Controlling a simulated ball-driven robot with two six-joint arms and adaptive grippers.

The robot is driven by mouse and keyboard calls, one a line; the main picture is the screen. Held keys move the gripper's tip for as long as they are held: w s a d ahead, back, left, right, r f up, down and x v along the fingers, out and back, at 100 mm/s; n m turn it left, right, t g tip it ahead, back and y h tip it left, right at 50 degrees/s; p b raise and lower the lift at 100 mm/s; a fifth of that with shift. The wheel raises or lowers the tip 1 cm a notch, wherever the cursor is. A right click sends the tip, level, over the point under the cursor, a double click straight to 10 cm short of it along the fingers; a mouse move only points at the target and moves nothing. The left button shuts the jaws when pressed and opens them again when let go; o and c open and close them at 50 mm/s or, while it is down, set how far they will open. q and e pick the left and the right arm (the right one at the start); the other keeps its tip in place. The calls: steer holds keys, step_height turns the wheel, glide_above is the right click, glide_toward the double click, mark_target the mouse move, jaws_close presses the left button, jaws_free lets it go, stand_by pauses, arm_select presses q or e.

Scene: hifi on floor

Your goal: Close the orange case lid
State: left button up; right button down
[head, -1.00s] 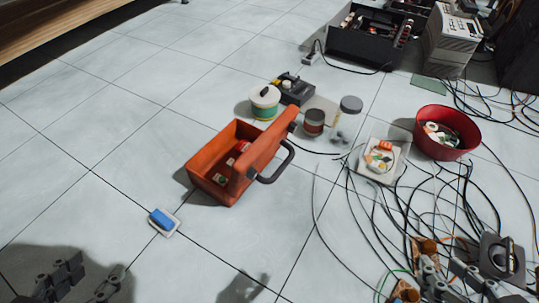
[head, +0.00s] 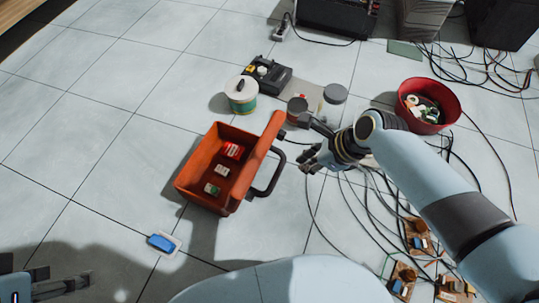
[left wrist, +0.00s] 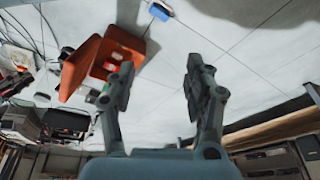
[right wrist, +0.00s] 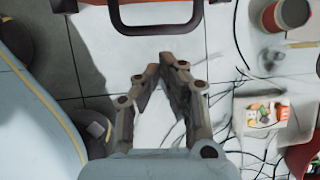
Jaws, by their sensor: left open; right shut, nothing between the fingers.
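The orange case (head: 190,190) stands open on the tiled floor in the middle of the head view, with red, white and green small items inside. Its orange lid (head: 259,152) is raised on the right side, with a black handle (head: 278,178) on its outer face. My right gripper (head: 306,162) is shut and empty, just right of the handle and apart from it. In the right wrist view the handle (right wrist: 155,30) lies ahead of the shut fingertips (right wrist: 166,60). My left gripper (head: 80,283) is open and empty at the lower left; the case (left wrist: 125,45) shows in the left wrist view.
A blue and white block (head: 161,242) lies on the floor in front of the case. A white and green spool (head: 241,95) and a black box (head: 268,74) stand behind it. A red bowl (head: 450,92) and loose cables lie to the right. The floor left of the case is clear.

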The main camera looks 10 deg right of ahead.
mark_target(280, 170)
arm_select(q)
step_height(280, 170, down, 8)
steer(key=w+d+t+b, duration=0.1)
steer(key=t+b, duration=0.7)
steer(key=t, duration=0.1)
arm_select(e)
steer(key=x, duration=0.3)
steer(key=a+x, duration=0.1)
steer(key=x, duration=0.3)
steer(key=w+r+x, duration=0.1)
steer(key=x, duration=0.2)
steer(key=shift+a+f, duration=0.2)
steer(key=shift+a, duration=0.05)
arm_select(q)
steer(key=w+r+t+h, duration=0.1)
steer(key=w+r+t, duration=0.1)
steer(key=w+r, duration=0.3)
steer(key=shift+d+r+m+t, duration=0.3)
steer(key=shift+m+t, duration=0.1)
arm_select(e)
steer(key=shift+w+a+r, duration=0.4)
steer(key=shift+w+a, duration=0.2)
arm_select(q)
steer(key=shift+w, duration=0.1)
